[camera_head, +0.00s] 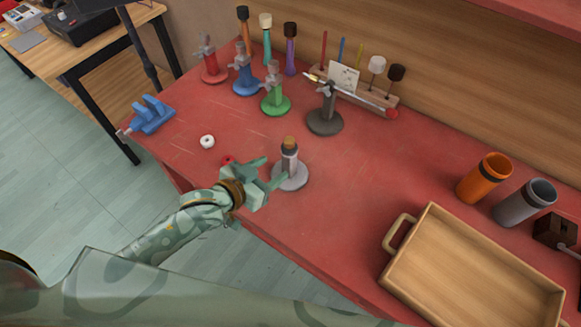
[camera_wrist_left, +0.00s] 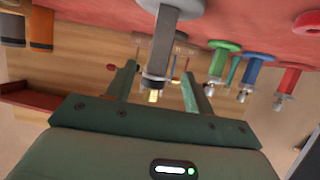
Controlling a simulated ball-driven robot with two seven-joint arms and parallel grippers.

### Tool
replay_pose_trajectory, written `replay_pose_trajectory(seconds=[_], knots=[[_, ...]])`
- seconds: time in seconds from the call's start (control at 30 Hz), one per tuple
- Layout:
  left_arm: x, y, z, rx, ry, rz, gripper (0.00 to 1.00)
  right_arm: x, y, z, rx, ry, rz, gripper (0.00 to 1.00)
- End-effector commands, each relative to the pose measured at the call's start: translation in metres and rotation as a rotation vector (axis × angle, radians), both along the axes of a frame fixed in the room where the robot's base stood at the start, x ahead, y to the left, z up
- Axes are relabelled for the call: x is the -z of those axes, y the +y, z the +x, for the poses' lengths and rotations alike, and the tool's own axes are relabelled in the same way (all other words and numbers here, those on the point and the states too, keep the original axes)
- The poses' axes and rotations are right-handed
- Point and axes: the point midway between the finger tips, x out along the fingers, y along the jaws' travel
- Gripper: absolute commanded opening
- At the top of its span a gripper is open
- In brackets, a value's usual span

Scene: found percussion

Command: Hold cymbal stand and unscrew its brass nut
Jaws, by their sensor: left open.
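The grey cymbal stand (camera_head: 289,163) stands upright on the red bench near its front edge, on a round grey base. Its brass nut (camera_head: 290,142) sits at the top of the post. My left gripper (camera_head: 276,173) is open and level beside the stand, with its fingers pointing at the post. In the left wrist view, which is upside down, the post (camera_wrist_left: 165,45) and brass nut (camera_wrist_left: 154,97) appear between the two open fingers (camera_wrist_left: 158,88). No contact is clear. My right gripper is not in view.
Red (camera_head: 213,70), blue (camera_head: 245,82), green (camera_head: 274,102) and dark grey (camera_head: 324,119) stands are farther back. A wooden tray (camera_head: 398,233) and orange cup (camera_head: 484,178) are right.

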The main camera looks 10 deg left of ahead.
Motion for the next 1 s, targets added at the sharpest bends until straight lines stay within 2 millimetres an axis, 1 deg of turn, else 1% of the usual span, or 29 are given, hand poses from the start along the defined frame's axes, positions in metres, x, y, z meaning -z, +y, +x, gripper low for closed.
replay_pose_trajectory(seconds=[0.03, 0.1, 0.2, 0.37, 0.6, 0.7, 0.9, 0.93, 0.97, 1.0], knots=[[0.007, -0.005, 0.011, -0.001, -0.001, 0.0, 0.53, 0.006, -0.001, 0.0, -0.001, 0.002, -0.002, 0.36], [0.013, -0.012, 0.021, 0.0, 0.001, 0.0, 0.53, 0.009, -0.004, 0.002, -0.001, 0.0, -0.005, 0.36], [0.017, -0.017, 0.032, -0.001, 0.001, 0.001, 0.53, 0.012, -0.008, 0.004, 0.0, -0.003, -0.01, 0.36], [0.02, -0.023, 0.042, 0.0, 0.0, 0.001, 0.53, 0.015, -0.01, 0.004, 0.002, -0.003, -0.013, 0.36], [0.034, -0.041, 0.073, 0.0, 0.0, 0.001, 0.53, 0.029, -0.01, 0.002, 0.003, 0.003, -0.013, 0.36], [0.036, -0.044, 0.079, 0.0, 0.0, 0.001, 0.53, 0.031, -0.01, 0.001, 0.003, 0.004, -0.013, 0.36], [0.035, -0.044, 0.079, 0.001, 0.0, 0.002, 0.53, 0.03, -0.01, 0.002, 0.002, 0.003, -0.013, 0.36], [0.035, -0.044, 0.079, 0.001, 0.0, 0.002, 0.5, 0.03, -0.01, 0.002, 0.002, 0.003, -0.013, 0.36], [0.035, -0.044, 0.079, 0.001, 0.0, 0.002, 0.42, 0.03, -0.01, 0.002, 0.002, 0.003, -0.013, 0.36], [0.035, -0.044, 0.079, 0.001, 0.0, 0.002, 0.3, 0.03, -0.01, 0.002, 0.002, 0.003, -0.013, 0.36]])
